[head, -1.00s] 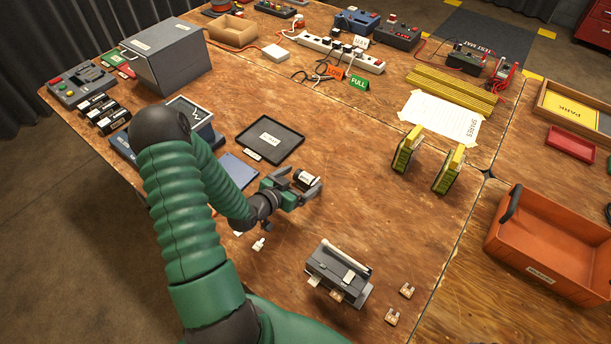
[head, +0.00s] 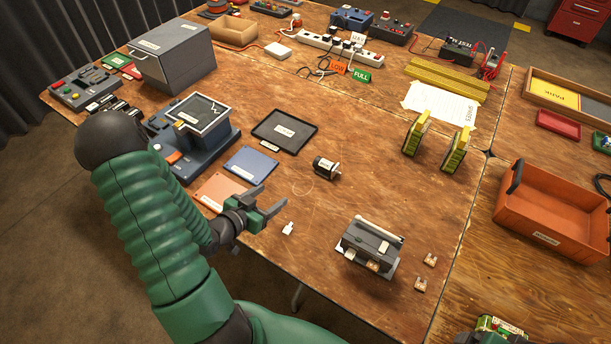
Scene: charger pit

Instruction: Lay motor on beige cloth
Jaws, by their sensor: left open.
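The motor (head: 326,168), a small black cylinder with a white label and a short shaft, lies on its side on bare-looking wood, right of the black tray. My left gripper (head: 276,201) is open and empty, nearer to me and to the left of the motor, clear of it. A flat salmon-tan square (head: 219,192) and a blue square (head: 250,164) lie left of the motor. I cannot make out a clearly beige cloth.
The black tray (head: 285,131) is behind the motor. A grey device (head: 372,246) and small clear-and-copper parts (head: 430,259) are nearer, to the right. A white connector (head: 288,228) lies by my gripper. Two yellow-black blocks (head: 416,134) stand to the right. Wood between them is free.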

